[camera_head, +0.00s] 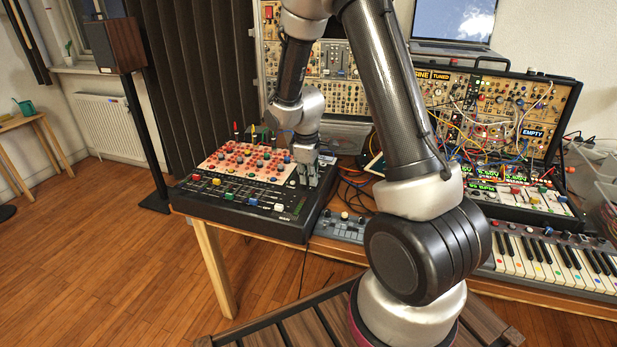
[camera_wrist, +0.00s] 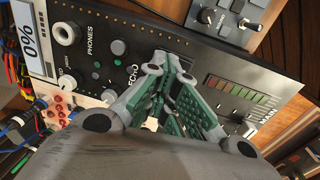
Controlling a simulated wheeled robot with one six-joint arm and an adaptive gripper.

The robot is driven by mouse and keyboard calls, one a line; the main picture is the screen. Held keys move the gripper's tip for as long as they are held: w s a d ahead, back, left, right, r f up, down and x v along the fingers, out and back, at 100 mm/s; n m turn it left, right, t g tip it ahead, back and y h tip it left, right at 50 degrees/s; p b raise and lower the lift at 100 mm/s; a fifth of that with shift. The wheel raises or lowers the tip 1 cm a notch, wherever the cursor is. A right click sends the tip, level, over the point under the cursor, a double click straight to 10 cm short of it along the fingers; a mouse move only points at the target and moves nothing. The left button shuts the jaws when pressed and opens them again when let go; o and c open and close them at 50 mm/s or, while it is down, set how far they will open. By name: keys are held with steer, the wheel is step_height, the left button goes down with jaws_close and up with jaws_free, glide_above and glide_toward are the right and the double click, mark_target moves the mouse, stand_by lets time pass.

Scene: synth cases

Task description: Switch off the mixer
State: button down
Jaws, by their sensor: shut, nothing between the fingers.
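The mixer (camera_head: 205,205) is a black console with a red-dotted knob field, coloured faders and red, yellow and green plugs at its back. It stands on the left end of the wooden table. My gripper (camera_head: 307,182) is shut and empty, pointing down over the mixer's right part. In the wrist view my gripper (camera_wrist: 178,118) hides part of the black mixer panel (camera_wrist: 135,35). Labels reading PHONES and ECHO, knobs and a green-to-red level meter (camera_wrist: 237,89) show around it. I cannot tell whether the fingertips touch the panel, nor make out a power switch.
A small grey device (camera_head: 340,228) lies right of the mixer, with cables (camera_head: 357,187) between. A keyboard (camera_head: 550,262), a patched modular synth case (camera_head: 505,115) and a laptop (camera_head: 455,22) are at the right. A speaker on a stand (camera_head: 113,45) is at the left. The floor at the left is mostly clear.

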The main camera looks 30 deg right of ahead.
steer(key=shift+s+f, duration=0.1)
steer(key=shift+s+a, duration=0.45)
steer(key=shift+a, duration=0.1)
steer(key=shift+r, duration=0.25)
steer(key=shift+a+r, duration=0.1)
steer(key=shift+r, duration=0.25)
step_height(320, 180, up, 13)
steer(key=s+a, duration=0.1)
steer(key=shift+s, duration=0.1)
steer(key=shift+w+d+r, duration=0.15)
steer(key=shift+w+d, duration=0.25)
steer(key=shift+w, duration=0.2)
